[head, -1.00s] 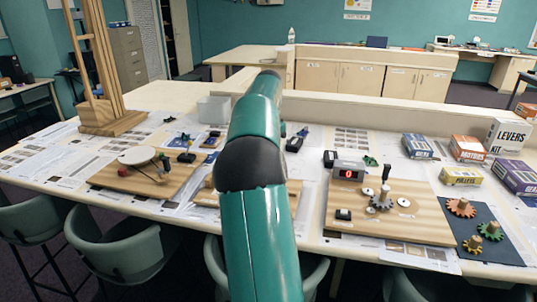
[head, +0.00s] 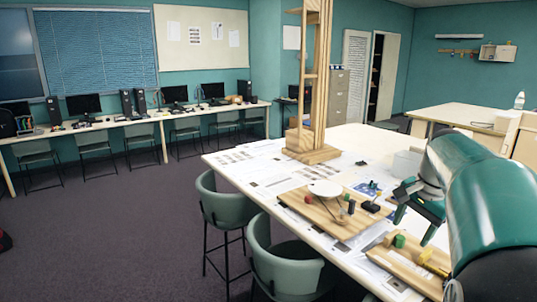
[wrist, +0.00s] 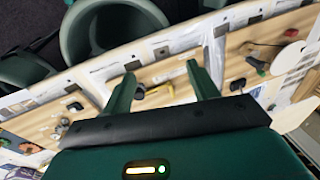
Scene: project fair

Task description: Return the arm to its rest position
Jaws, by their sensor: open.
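My arm is teal and black and comes in from the right edge of the head view. My gripper (head: 414,222) hangs from it, pointing down, above the long table (head: 352,138). In the wrist view my gripper (wrist: 160,75) shows two green fingers spread apart with nothing held between them. The tabletop with boards and papers lies beyond the fingers. The fingers appear clear of the boards, though the exact height is hard to tell.
A wooden board with a white disc (head: 325,188) and another board (head: 400,270) lie near my gripper. A tall wooden frame (head: 312,90) stands farther back. Green chairs (head: 225,210) line the table's near side. Open carpet (head: 120,235) spreads to the left.

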